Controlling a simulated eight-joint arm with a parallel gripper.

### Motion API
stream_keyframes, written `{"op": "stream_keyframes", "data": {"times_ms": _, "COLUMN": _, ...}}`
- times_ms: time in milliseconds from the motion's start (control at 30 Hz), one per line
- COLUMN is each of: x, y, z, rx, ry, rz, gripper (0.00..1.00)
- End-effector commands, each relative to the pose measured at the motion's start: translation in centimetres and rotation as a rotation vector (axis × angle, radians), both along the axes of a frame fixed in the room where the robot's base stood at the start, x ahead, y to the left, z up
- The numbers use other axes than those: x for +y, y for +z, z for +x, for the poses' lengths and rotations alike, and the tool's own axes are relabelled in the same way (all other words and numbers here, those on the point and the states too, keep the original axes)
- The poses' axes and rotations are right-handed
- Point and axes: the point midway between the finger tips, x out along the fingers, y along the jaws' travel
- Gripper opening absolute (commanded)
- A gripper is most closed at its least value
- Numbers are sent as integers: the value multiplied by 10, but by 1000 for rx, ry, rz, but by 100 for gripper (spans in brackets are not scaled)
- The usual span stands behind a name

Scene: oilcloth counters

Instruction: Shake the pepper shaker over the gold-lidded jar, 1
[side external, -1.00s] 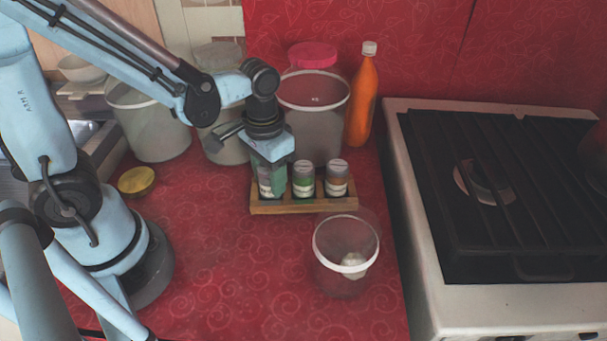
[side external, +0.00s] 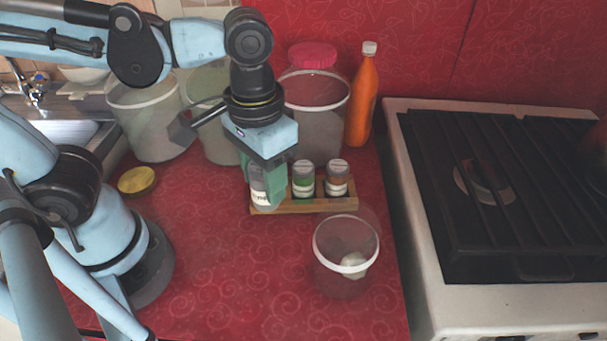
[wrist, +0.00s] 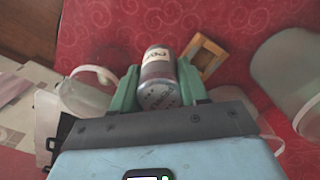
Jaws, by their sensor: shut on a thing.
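My gripper (side external: 265,185) is shut on a shaker (side external: 261,190) with a dark body and a white label. In the wrist view the shaker (wrist: 158,75) sits between the green fingers, its label only partly legible. It is held at the left end of the wooden rack (side external: 300,206), seemingly raised above it. A low round gold lid (side external: 137,180) is on the red counter to the left; I cannot tell whether a jar is under it. An open clear tub (side external: 345,278) with a white rim stands in front, a whitish lump inside.
Two more shakers, one green (side external: 303,180) and one brown (side external: 337,180), stand in the rack. Large clear tubs (side external: 148,130) and an orange bottle (side external: 362,100) stand behind. A stove (side external: 500,200) borders the right.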

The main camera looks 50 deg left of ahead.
Motion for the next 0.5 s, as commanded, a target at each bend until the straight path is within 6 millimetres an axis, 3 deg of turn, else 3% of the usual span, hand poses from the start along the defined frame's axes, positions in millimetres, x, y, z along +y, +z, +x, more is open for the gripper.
{"op": "stream_keyframes", "data": {"times_ms": 267, "x": -11, "y": 18, "z": -9, "rx": 3, "ry": 1, "rz": -8, "gripper": 13}}
{"op": "stream_keyframes", "data": {"times_ms": 500, "x": -11, "y": 62, "z": -9, "rx": 21, "ry": 3, "rz": -51, "gripper": 13}}
